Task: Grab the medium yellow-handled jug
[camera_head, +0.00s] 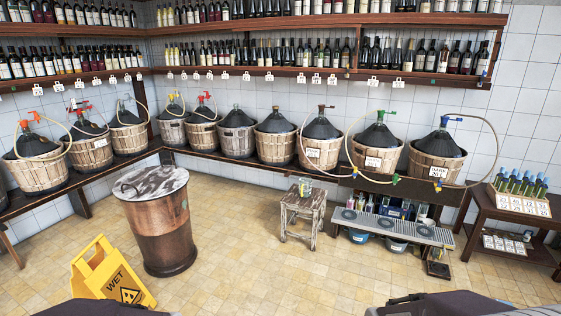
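I cannot clearly make out a jug with a yellow handle. A basketed demijohn with a yellow tap (172,127) stands on the back bench, in the left half of the picture. Several dark demijohns in wooden baskets line the bench, with red, green, blue or grey taps. Dark parts of my arms show at the bottom edge. Neither gripper's fingertips are visible.
A copper-coloured barrel with a marble-like top (155,222) stands left of the stool. A yellow wet-floor sign (112,275) is in front of it. A low slatted bench (392,227) and a side table with bottles (522,203) are right. The tiled floor (260,265) in the middle is clear.

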